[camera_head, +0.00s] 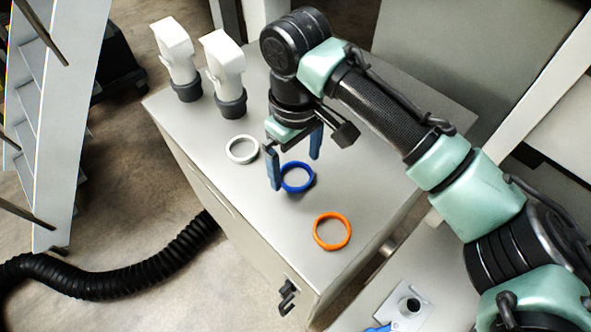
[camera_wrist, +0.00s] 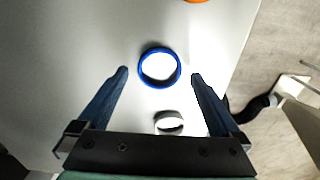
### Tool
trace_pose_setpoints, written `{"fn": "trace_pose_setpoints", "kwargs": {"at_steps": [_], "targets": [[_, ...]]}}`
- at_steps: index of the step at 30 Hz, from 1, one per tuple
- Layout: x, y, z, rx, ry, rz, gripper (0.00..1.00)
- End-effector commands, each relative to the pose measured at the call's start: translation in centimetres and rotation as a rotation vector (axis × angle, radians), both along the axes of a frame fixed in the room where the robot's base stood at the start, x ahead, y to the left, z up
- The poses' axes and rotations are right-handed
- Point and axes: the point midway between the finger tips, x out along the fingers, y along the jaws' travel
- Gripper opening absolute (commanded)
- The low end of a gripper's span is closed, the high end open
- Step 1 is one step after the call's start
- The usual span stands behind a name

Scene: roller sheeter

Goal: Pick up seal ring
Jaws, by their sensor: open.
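Three rings lie flat on the grey cabinet top (camera_head: 283,222): a white ring (camera_head: 243,162), a blue ring (camera_head: 311,178) and an orange ring (camera_head: 333,248). Which one is the seal ring the task means, I cannot tell. My gripper (camera_head: 294,172) is open and empty, with its blue fingers pointing down over the blue ring. In the wrist view, the blue ring (camera_wrist: 160,87) lies between the two fingertips, apart from both. The white ring (camera_wrist: 169,128) is nearer the gripper body there, and the orange ring (camera_wrist: 196,1) is cut off at the top edge.
Two white fittings with dark grey collars (camera_head: 224,66) stand at the cabinet's back left. A black corrugated hose (camera_head: 110,282) lies on the floor at left, by white steps (camera_head: 60,130). The cabinet top is clear around the orange ring; a light plate with a hole (camera_head: 400,306) sits lower right.

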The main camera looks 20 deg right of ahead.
Motion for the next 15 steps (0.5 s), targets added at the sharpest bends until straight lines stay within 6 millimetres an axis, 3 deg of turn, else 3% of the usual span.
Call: {"fn": "trace_pose_setpoints", "kwargs": {"at_steps": [4, 12, 15], "targets": [[0.0, 0.0, -1.6, 0.000, 0.001, 0.000, 1.00], [0.0, 0.0, -2.0, -0.001, -0.001, 0.000, 1.00], [0.0, 0.0, -2.0, -0.001, -0.001, 0.000, 0.82]]}}
